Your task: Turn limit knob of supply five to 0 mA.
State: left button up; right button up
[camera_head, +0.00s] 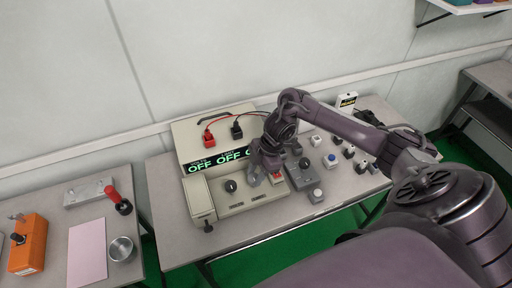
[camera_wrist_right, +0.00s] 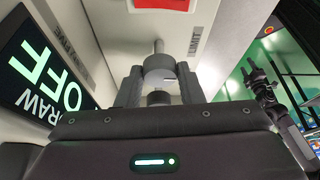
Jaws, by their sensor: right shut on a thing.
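The beige supply unit (camera_head: 198,200) stands on the middle table; its green display (camera_head: 230,156) reads OFF in several fields, one partly hidden by my arm. A black knob (camera_head: 230,186) sits on its sloping front panel. My right gripper (camera_head: 266,176) is at the panel, right of that knob. In the right wrist view, my right gripper (camera_wrist_right: 158,84) is shut on a grey round knob (camera_wrist_right: 158,66) on a short shaft. The knob's setting cannot be read. The display also shows there (camera_wrist_right: 45,70), with OFF and DRAW legible.
Red and black plugs (camera_head: 208,138) with cables sit on top of the unit. A grey box (camera_head: 300,174) and several small button boxes stand to its right. The left table holds an orange device (camera_head: 28,245), a pink sheet (camera_head: 87,250) and a metal cup (camera_head: 122,249).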

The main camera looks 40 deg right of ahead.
jog(key=shift+w+n+b, duration=0.15)
jog(key=shift+n+b, duration=0.15)
jog(key=shift+n, duration=0.1)
dwell(0.3)
jog(key=o, duration=1)
jog(key=shift+g, duration=0.3)
jog(key=shift+r, duration=0.1)
jog(key=shift+d+r, duration=0.2)
jog(key=shift+r, duration=0.05)
jog(key=v, duration=0.7)
